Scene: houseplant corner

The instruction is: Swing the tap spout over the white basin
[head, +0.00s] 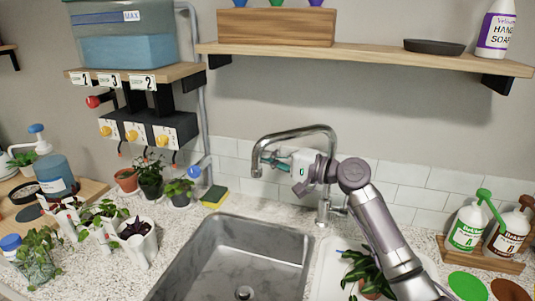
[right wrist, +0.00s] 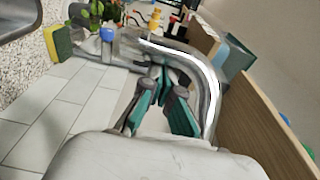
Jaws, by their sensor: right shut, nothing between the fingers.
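The chrome tap (head: 324,203) stands behind the sinks. Its arched spout (head: 300,132) reaches left, with the outlet (head: 257,170) toward the grey steel basin's side. The white basin (head: 322,258) is to the right of the steel one; my right arm and a potted plant hide part of it. My right gripper (head: 272,163) is shut and empty, its teal fingers under the spout's arch near the outlet end. In the right wrist view the fingertips (right wrist: 160,74) are close to the curved spout (right wrist: 208,80); I cannot tell whether they touch. My left gripper is out of view.
The steel basin (head: 218,262) lies in the speckled counter. A sponge (head: 214,196) and small potted plants are left of the tap. A green-labelled bottle (head: 466,228) and a brown one (head: 508,235) stand at right. A wooden shelf (head: 375,58) runs above.

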